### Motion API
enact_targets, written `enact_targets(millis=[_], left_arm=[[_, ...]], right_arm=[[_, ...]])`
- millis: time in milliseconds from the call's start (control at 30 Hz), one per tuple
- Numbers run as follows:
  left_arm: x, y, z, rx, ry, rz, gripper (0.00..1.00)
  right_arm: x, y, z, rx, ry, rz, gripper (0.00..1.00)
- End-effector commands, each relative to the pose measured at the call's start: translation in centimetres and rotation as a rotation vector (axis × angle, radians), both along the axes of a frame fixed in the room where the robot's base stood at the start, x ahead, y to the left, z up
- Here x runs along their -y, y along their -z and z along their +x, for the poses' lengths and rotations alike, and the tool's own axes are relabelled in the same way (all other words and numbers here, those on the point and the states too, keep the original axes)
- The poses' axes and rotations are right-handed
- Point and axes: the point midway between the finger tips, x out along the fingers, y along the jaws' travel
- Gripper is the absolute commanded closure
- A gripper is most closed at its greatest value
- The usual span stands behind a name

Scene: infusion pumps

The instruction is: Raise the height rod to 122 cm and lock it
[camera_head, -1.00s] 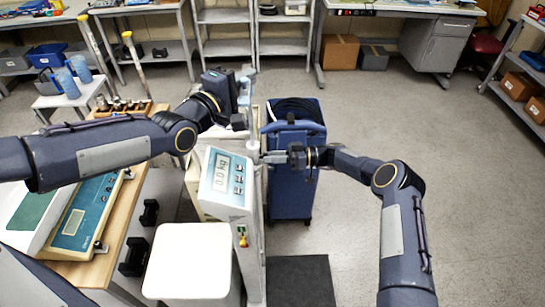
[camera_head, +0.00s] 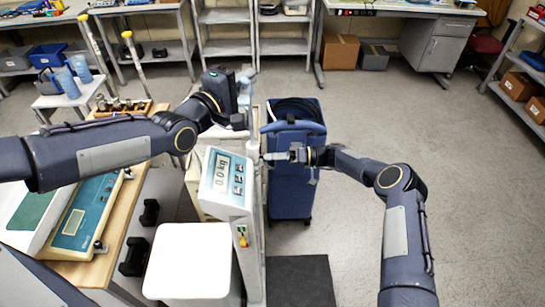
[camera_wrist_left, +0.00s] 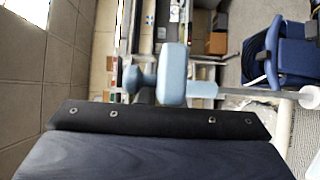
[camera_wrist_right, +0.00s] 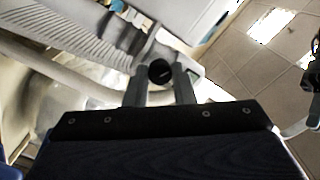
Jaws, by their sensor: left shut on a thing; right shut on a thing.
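My left gripper (camera_head: 243,90) is shut at the upper part of the rod. In the left wrist view a light-blue block (camera_wrist_left: 174,75) with a pale rod (camera_wrist_left: 245,90) lies directly in front of the palm; the exact grip there is unclear. My right gripper (camera_head: 268,156) is shut beside the column, behind the display head. In the right wrist view its two fingers sit on either side of a round black knob (camera_wrist_right: 160,70). The height marks are unreadable.
A blue cart (camera_head: 290,190) with coiled black hose stands close behind my right gripper. A white-topped stool (camera_head: 190,262) is left of the column. A bench with a teal-panelled device (camera_head: 85,212) is further left. The floor to the right is open.

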Motion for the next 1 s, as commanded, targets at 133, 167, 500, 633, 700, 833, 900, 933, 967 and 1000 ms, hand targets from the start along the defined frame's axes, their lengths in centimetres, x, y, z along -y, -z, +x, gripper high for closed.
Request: enact_targets(millis=[133,167,500,633,700,833,900,933,967,1000], left_arm=[[0.0,-0.1,0.0,0.003,0.0,-0.001,1.0],[0.0,-0.1,0.0,0.003,0.0,-0.001,1.0],[0.0,-0.1,0.0,0.003,0.0,-0.001,1.0],[0.0,-0.1,0.0,0.003,0.0,-0.001,1.0],[0.0,-0.1,0.0,0.003,0.0,-0.001,1.0],[0.0,-0.1,0.0,0.003,0.0,-0.001,1.0],[0.0,-0.1,0.0,0.003,0.0,-0.001,1.0],[0.0,-0.1,0.0,0.003,0.0,-0.001,1.0],[0.0,-0.1,0.0,0.003,0.0,-0.001,1.0],[0.0,-0.1,0.0,0.003,0.0,-0.001,1.0]], right_arm=[[0.1,0.0,0.2,-0.006,0.005,-0.002,1.0],[0.1,0.0,0.2,-0.007,0.006,-0.001,1.0],[0.1,0.0,0.2,-0.005,0.006,-0.003,0.65],[0.1,0.0,0.1,-0.006,0.004,-0.002,0.55],[0.1,0.0,0.1,-0.006,0.003,-0.001,0.55],[0.1,0.0,0.1,-0.006,0.002,-0.001,0.55],[0.3,0.0,0.1,-0.006,0.003,-0.001,0.55],[0.5,0.0,0.1,-0.006,0.003,-0.001,0.55],[0.8,0.0,0.1,-0.006,0.004,0.0,0.55],[1.3,0.0,0.1,-0.005,0.004,0.0,0.55]])
